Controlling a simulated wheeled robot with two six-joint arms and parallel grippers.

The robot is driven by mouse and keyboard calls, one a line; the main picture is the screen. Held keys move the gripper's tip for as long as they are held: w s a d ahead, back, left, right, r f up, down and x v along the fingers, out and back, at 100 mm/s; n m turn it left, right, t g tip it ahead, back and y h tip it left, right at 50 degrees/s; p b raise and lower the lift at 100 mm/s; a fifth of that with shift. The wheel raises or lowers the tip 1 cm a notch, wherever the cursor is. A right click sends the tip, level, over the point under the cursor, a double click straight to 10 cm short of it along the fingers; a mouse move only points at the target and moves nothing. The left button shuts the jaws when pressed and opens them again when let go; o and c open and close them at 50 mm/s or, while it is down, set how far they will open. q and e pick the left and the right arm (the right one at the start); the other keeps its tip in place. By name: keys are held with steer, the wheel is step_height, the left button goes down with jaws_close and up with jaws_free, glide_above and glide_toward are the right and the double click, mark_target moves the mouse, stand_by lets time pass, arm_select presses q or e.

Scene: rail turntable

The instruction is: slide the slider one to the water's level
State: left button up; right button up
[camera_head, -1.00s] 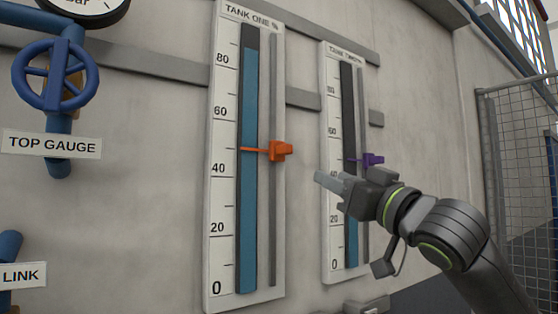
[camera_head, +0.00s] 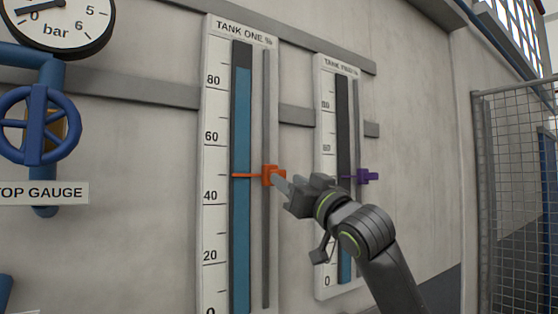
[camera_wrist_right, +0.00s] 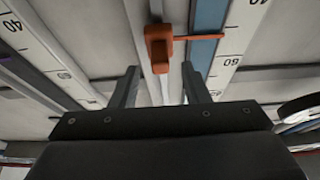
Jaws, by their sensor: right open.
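The orange slider (camera_head: 270,175) is on the grey rail at the right of the Tank One scale (camera_head: 213,160). The blue water column (camera_head: 242,120) tops out a little above 80, well above the pointer. My right gripper (camera_head: 283,183) is open, with its fingertips at the slider. In the right wrist view the slider (camera_wrist_right: 160,48) lies ahead, between the lines of the two spread fingers (camera_wrist_right: 160,70), and no grip shows. My left gripper is out of view.
The Tank Two gauge (camera_head: 324,200) with a purple slider (camera_head: 368,177) stands to the right, partly behind my arm. A blue valve wheel (camera_head: 38,125) and a bar dial (camera_head: 58,20) are at left. A mesh fence (camera_head: 510,190) is at far right.

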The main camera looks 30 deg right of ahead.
mark_target(283, 176)
steer(key=p+x, duration=0.2)
steer(key=x, duration=0.2)
steer(key=shift+w+a+r, duration=0.1)
steer(key=shift+w+r, duration=0.05)
steer(key=shift+w, duration=0.25)
jaws_close()
